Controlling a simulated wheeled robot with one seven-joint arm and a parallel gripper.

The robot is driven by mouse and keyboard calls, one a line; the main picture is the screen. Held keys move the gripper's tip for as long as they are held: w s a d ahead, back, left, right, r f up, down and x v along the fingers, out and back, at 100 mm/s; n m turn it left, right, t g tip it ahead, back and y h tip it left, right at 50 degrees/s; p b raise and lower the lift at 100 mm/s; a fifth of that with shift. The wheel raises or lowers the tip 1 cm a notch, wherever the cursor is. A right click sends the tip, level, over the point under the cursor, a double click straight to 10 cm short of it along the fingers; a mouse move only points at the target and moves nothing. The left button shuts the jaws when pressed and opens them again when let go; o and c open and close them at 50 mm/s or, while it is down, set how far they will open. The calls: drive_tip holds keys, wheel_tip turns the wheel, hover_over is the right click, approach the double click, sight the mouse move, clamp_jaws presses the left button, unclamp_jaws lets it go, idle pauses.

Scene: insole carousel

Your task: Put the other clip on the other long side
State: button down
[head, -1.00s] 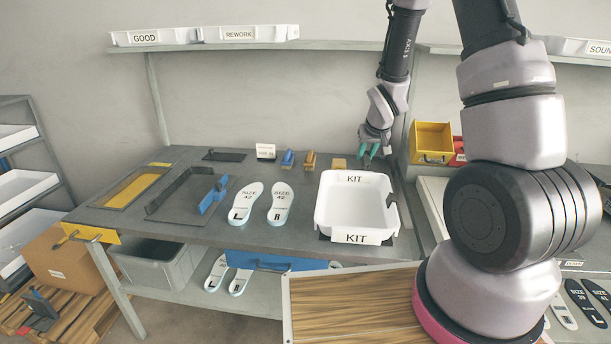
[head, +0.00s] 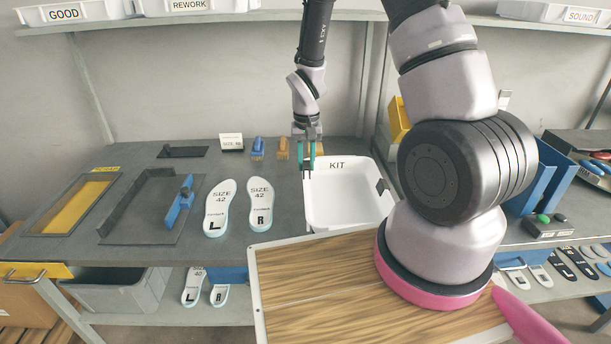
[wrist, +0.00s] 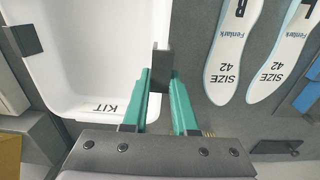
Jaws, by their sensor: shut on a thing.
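The white kit tray (head: 345,206) lies on the bench, its far end labelled KIT. One dark clip (head: 381,186) sits on its right long side; it also shows at the left of the wrist view (wrist: 22,41). My gripper (head: 306,164), with teal fingers, is near the tray's far left corner. In the wrist view my gripper (wrist: 161,82) is shut on the other dark clip (wrist: 160,60), at the tray's left long side, the one facing the insoles. I cannot tell whether that clip touches the rim.
A pair of size 42 insoles (head: 219,207) lies left of the tray. Blue (head: 258,148) and tan (head: 283,148) small blocks stand behind. A dark fixture with a blue handle (head: 180,205) lies further left. A wood-topped surface (head: 320,290) is in front.

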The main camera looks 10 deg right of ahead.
drive_tip(key=shift+f, duration=2.05)
drive_tip(key=shift+f, duration=0.15)
drive_tip(key=shift+f, duration=0.35)
drive_tip(key=shift+f, duration=0.1)
drive_tip(key=c, duration=0.7)
unclamp_jaws()
